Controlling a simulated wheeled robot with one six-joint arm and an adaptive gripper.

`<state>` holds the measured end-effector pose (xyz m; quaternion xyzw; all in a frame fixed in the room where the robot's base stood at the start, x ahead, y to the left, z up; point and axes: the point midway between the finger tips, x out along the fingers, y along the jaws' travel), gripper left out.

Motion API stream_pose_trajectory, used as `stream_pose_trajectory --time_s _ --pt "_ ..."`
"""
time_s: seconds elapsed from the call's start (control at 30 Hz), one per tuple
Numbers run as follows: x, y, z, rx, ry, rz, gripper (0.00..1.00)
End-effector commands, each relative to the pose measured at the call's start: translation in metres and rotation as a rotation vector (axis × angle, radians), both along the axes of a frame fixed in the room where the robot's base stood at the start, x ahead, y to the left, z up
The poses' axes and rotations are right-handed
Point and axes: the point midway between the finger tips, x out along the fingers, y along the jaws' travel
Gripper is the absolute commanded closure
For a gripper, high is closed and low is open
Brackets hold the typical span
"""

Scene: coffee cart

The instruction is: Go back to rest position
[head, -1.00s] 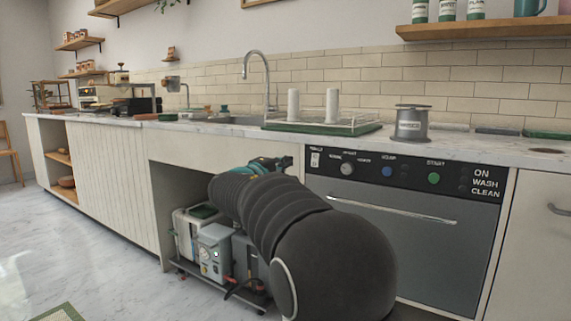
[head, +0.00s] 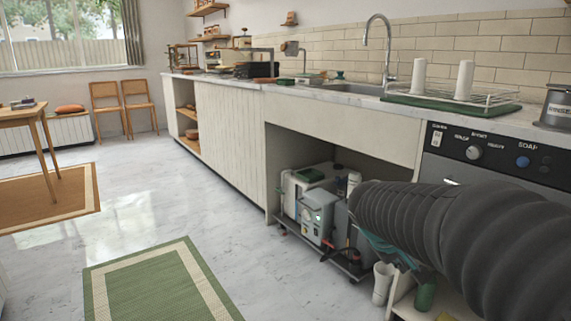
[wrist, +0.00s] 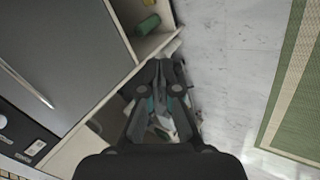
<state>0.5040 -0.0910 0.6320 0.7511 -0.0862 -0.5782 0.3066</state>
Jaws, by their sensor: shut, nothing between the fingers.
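My gripper (wrist: 162,68) is shut and empty in the wrist view, with its dark fingers together. It points down over the edge of the cabinet front, with the marble floor to its right. In the head view my arm's dark ribbed sleeve fills the lower right and mostly hides the gripper. The grey dishwasher (wrist: 75,40) lies to the left of the gripper in the wrist view, and its control panel (head: 500,152) shows above my arm in the head view.
The marble counter (head: 330,101) runs along the wall, with a green drying rack (head: 455,110) on it. Machines (head: 312,212) stand in the open bay below. A green mat (head: 160,285) lies on the floor at left, which also shows in the wrist view (wrist: 300,90). Open floor extends left.

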Motion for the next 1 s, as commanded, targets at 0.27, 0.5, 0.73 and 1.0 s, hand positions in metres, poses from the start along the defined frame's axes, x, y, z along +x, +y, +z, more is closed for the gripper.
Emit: stream_pose_trajectory --time_s 0.27,0.5,0.73,1.0 --pt "-0.114 0.057 -0.003 0.378 -0.026 -0.117 1.0" --pt "-0.182 0.09 0.009 0.594 -0.1 -0.186 1.0" --pt "-0.207 0.092 0.036 0.626 -0.197 -0.176 1.0" --pt "-0.209 0.091 0.047 0.628 -0.225 -0.171 1.0"
